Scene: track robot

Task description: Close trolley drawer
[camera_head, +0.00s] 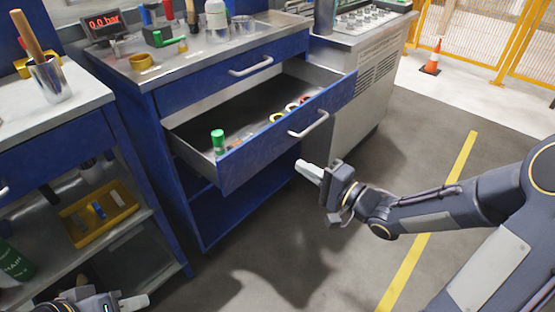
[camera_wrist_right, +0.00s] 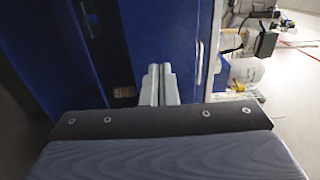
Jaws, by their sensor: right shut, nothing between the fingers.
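The blue trolley (camera_head: 180,215) stands left of centre in the head view, with its lower drawer (camera_head: 270,148) pulled well out. The drawer's blue front has a pale bar handle (camera_head: 308,125). A green-capped container (camera_head: 217,141) and several small rings are inside the drawer. My right gripper (camera_head: 304,170) is shut and empty, just in front of and below the drawer front; contact is not visible. In the right wrist view, its two pale fingers (camera_wrist_right: 160,85) are together before blue panels. My left gripper (camera_head: 128,302) is low at the left edge, partly cut off; its jaw gap is unclear.
The closed upper drawer (camera_head: 235,72) is above the open one. Bottles, tools and a display stand on the trolley top. A second blue workbench (camera_head: 50,125) is at left, a grey machine (camera_head: 355,85) at right. Floor (camera_head: 400,150) right of the trolley is clear.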

